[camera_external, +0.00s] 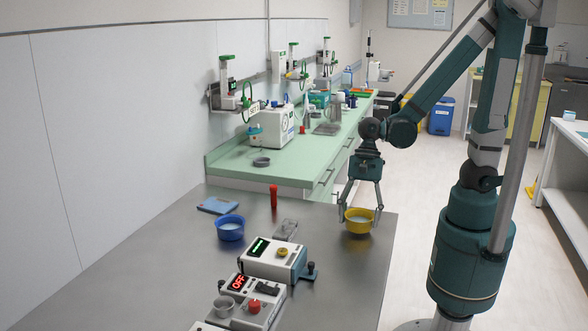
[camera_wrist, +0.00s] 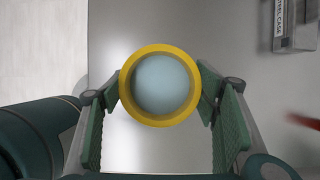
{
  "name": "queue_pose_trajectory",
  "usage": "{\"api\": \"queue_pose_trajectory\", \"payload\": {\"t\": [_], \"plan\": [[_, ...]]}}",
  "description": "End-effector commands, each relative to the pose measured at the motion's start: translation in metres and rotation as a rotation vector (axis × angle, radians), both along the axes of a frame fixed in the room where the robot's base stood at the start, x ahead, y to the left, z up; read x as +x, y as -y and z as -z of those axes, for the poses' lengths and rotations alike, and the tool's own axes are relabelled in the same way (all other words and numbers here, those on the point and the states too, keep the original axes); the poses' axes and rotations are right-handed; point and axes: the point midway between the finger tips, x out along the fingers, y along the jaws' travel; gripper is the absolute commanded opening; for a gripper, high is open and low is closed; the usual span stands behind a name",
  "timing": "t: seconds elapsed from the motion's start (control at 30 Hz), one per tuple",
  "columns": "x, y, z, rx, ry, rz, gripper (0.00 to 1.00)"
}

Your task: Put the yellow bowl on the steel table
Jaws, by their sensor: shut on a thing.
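The yellow bowl (camera_external: 359,225) holds something pale blue and is at the far right corner of the steel table (camera_external: 345,275). My gripper (camera_external: 359,211) points down with its fingers on either side of the bowl, shut on it. In the wrist view the bowl (camera_wrist: 126,84) sits level between the two green finger pads, over the grey table top (camera_wrist: 225,30). I cannot tell whether its base touches the table or is slightly above it.
A blue bowl (camera_external: 230,231), a blue book-like item (camera_external: 217,205), a red cylinder (camera_external: 273,196), a small metal box (camera_external: 286,229) and devices (camera_external: 276,259) with displays stand left of the bowl. A green-topped counter (camera_external: 300,165) lies behind. The table's front right is clear.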

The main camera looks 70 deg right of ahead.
Motion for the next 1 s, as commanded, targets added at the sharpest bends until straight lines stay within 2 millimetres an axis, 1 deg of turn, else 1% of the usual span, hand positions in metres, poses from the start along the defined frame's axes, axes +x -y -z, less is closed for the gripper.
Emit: {"api": "queue_pose_trajectory", "payload": {"t": [0.03, 0.1, 0.47, 0.6, 0.63, 0.73, 1.0], "plan": [[0.0004, -0.0001, 0.0061, 0.000, 0.000, 0.000, 0.47], [0.0003, -0.0001, 0.0099, 0.000, 0.000, 0.000, 0.47], [-0.0001, -0.0001, 0.0111, 0.000, 0.000, 0.000, 0.47], [0.0000, 0.0000, 0.0143, 0.000, 0.000, 0.000, 0.47], [0.0000, 0.0000, 0.0144, 0.000, 0.000, 0.000, 0.61], [-0.0001, 0.0000, 0.0136, 0.000, 0.000, 0.000, 0.75], [-0.0001, 0.0000, 0.0136, 0.000, 0.000, 0.000, 0.75]]}}
